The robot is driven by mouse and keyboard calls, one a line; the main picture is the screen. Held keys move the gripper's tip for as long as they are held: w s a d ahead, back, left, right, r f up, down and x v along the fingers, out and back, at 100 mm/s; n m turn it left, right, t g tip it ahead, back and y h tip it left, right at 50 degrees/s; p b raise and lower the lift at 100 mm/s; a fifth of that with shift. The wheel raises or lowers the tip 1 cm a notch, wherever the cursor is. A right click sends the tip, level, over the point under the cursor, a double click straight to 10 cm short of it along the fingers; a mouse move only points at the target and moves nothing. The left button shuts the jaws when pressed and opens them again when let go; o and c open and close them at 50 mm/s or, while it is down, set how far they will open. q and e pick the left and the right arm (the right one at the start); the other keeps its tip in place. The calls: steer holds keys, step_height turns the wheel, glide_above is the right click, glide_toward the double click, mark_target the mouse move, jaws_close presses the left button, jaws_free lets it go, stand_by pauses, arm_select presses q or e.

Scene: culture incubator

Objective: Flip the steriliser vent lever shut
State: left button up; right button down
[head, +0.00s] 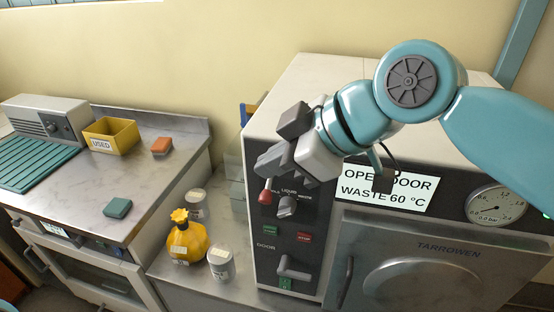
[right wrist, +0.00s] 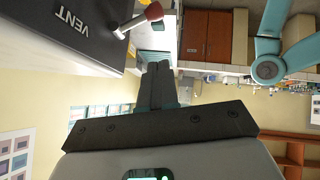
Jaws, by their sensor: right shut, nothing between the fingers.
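The steriliser (head: 395,225) stands at the right with a dark control panel on its left side. The vent lever (head: 265,196), with a red tip, is high on that panel; the right wrist view shows it as a metal rod with a red knob (right wrist: 153,12) beside the word VENT. My right gripper (head: 265,163) is shut and empty, just above the lever in the head view. In the right wrist view its closed fingers (right wrist: 158,75) are apart from the red knob. The gripper hides the upper panel and any vent label in the head view. My left gripper is out of view.
A selector knob (head: 287,206) sits right of the lever, with green and red buttons and a door handle (head: 293,270) below. A yellow bottle (head: 187,240) and pale jars stand left of the steriliser. A counter with a yellow USED bin (head: 110,134) is farther left.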

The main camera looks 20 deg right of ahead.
steer(key=s+a+v, duration=0.1)
steer(key=v, duration=0.9)
steer(key=shift+s+f, duration=0.15)
steer(key=shift+f, duration=0.05)
steer(key=shift+s, duration=0.1)
